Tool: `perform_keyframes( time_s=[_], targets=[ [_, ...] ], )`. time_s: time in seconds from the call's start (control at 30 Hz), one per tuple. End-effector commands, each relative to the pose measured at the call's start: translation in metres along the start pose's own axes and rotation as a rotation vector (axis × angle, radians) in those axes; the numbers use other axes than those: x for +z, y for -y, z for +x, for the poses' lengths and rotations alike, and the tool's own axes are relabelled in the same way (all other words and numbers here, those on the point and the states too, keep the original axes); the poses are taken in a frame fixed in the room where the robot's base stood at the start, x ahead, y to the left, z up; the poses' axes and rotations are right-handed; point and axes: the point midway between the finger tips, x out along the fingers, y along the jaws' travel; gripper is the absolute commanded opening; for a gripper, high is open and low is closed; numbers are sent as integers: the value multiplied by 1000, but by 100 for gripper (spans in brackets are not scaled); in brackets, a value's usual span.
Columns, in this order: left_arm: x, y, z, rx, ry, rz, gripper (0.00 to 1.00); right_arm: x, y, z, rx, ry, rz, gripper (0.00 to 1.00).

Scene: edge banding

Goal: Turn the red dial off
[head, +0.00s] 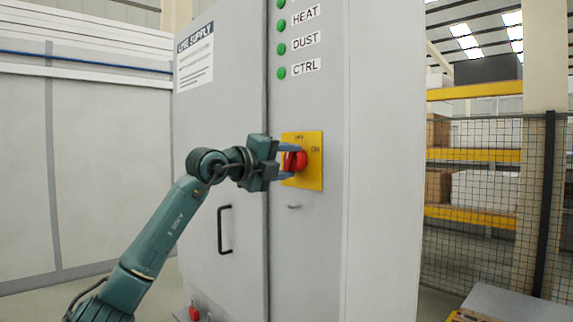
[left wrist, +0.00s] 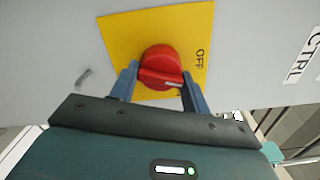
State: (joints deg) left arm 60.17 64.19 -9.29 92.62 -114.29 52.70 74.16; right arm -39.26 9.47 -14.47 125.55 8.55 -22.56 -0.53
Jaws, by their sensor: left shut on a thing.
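The red dial (head: 297,161) sits on a yellow plate (head: 313,177) on the grey cabinet front. My left gripper (head: 288,162) reaches it from the left, its blue fingers on either side of the dial. In the left wrist view the red dial (left wrist: 161,66) is between the two fingertips (left wrist: 160,84), and the gripper is shut on it. The plate (left wrist: 120,30) carries the word OFF, right of the dial in that view; ON shows on the plate in the head view. The dial's pale pointer line lies roughly across, between the fingers. My right gripper is not in view.
The cabinet (head: 385,200) has a black door handle (head: 224,229) and green lamps labelled HEAT, DUST and CTRL above the plate. A small grey latch (left wrist: 84,78) is near the plate. A mesh fence (head: 480,220) and shelving stand at the right.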

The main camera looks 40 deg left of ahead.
Motion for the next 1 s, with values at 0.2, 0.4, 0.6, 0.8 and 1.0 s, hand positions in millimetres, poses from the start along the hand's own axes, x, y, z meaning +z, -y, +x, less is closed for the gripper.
perform_keyframes(
  time_s=[0.2, 0.4, 0.6, 0.8, 1.0],
  targets=[
    [0, 1, 0, -1, 1, -170, 24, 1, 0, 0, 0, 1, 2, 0],
    [1, 1, 0, -1, 1, -281, 24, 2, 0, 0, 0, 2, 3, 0],
    [1, 1, 0, -1, 2, -344, 24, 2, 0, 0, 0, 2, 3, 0],
    [1, 1, 0, -1, 2, -366, 24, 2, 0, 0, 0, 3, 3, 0],
    [1, 1, 0, -1, 2, -370, 24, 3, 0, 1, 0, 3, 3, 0]
  ],
)
